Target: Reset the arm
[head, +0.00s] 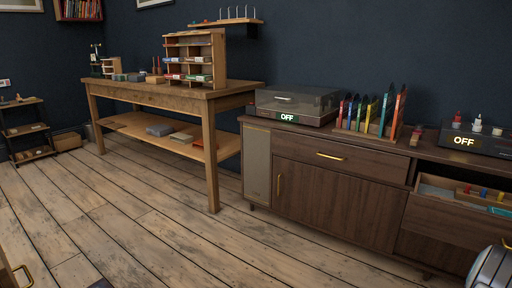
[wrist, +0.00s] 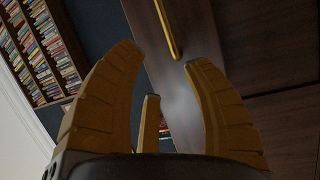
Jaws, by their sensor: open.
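My gripper (wrist: 163,56) is open in the wrist view, its yellow-brown fingers spread with nothing between them. Beyond the fingertips is a dark wooden furniture front (wrist: 225,35) with a brass bar handle (wrist: 166,28). The handle shows past the gap between the fingers and is not held. I cannot make out my gripper in the head view.
A dark wooden cabinet (head: 335,195) stands at the right, its right drawer (head: 445,220) pulled open. A workbench (head: 150,95) stands left of it. A rounded silver thing (head: 492,268) is cut off at lower right. The plank floor (head: 130,220) is mostly clear.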

